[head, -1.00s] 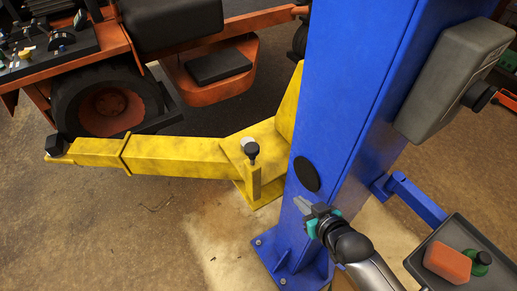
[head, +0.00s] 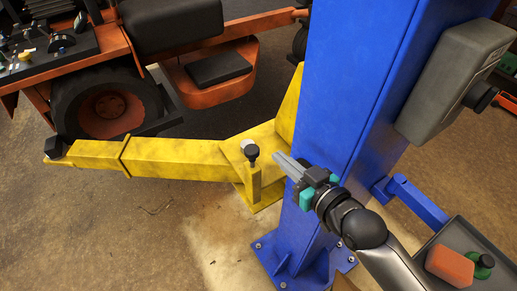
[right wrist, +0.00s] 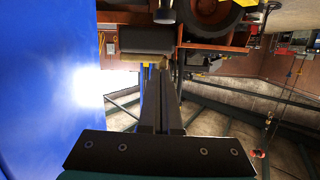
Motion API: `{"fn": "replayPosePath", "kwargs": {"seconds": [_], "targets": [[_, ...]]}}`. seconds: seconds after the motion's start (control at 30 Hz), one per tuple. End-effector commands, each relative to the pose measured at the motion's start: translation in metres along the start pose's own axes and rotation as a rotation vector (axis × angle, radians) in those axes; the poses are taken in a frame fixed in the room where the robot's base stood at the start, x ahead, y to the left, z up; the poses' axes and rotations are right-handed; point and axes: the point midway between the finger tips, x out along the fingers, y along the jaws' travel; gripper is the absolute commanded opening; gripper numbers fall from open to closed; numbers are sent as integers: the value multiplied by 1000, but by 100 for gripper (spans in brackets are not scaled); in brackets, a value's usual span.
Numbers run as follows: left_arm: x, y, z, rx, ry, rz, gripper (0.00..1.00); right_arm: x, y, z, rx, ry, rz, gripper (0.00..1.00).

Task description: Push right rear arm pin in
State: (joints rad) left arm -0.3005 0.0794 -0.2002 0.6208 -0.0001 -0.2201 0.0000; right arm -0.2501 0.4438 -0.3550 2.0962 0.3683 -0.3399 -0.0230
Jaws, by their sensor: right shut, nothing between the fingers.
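The arm pin (head: 251,152) has a dark round knob and stands upright on a yellow bracket at the inner end of the yellow lift arm (head: 180,158), beside the blue column. My right gripper (head: 280,158) is shut and empty in the head view. Its fingertips point left towards the knob, in front of the blue column, with a small gap between them in the picture. In the right wrist view the shut fingers (right wrist: 160,85) point away from the camera; I cannot make out the pin there. My left gripper is not in view.
The blue column (head: 350,80) stands close beside my right gripper and fills the left of the right wrist view. A grey box (head: 455,80) is on the column. A tray (head: 455,235) holds an orange block. An orange mower (head: 110,75) stands behind the arm.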

Motion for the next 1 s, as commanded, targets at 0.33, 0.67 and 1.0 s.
{"fn": "replayPosePath", "kwargs": {"seconds": [0.33,0.67,1.0], "targets": [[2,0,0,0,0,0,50,45,0,-1,1,2,0,0],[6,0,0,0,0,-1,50,99,0,0,1,1,0,0],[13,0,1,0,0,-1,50,107,0,37,0,-1,0,0]]}}
